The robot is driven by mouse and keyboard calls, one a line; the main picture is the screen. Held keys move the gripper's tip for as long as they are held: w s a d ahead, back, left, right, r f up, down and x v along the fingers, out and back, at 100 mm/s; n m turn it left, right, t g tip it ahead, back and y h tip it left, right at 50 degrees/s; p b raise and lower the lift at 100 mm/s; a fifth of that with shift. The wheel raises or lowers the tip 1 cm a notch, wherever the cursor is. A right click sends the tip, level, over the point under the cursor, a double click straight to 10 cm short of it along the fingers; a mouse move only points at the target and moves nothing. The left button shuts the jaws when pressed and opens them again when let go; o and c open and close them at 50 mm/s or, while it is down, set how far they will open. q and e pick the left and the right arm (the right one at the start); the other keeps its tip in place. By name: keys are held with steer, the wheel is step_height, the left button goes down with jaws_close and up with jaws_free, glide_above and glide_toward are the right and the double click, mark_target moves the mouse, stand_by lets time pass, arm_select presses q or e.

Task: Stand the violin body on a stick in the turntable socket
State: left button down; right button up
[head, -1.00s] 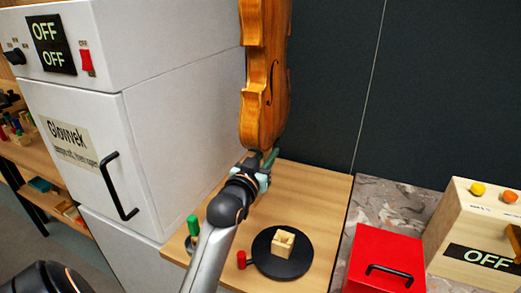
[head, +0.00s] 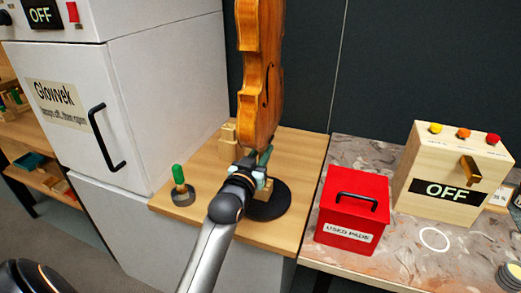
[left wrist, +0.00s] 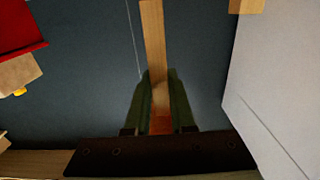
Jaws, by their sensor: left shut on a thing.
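The violin body (head: 260,75) is orange-brown and hangs upright, its top cut off by the head view. My left gripper (head: 255,163) is shut at its lower end; in the left wrist view the fingers (left wrist: 158,95) close around a pale wooden stick (left wrist: 153,45), with a brown bit of the violin near their base. The black turntable (head: 270,208) lies on the wooden bench under the gripper. Its pale wooden socket (head: 265,190) is mostly hidden behind the gripper and arm. I cannot tell whether the stick touches the socket. My right gripper is out of view.
A white cabinet (head: 170,90) stands close on the left. A wooden block (head: 228,140) and a green-handled tool in a grey base (head: 180,185) are on the bench (head: 300,160). A red box (head: 352,205) and a wooden switch box (head: 450,175) stand to the right.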

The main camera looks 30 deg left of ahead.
arm_select(q)
steer(key=shift+r+p, duration=0.2)
steer(key=shift+p, duration=0.1)
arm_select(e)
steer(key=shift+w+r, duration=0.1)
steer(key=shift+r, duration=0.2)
arm_select(q)
steer(key=shift+f, duration=0.4)
steer(key=shift+f+b, duration=0.35)
steer(key=shift+f, duration=0.8)
steer(key=shift+f+b, duration=0.55)
steer(key=shift+f, duration=0.15)
steer(key=shift+f+b, duration=0.5)
steer(key=shift+f, duration=0.85)
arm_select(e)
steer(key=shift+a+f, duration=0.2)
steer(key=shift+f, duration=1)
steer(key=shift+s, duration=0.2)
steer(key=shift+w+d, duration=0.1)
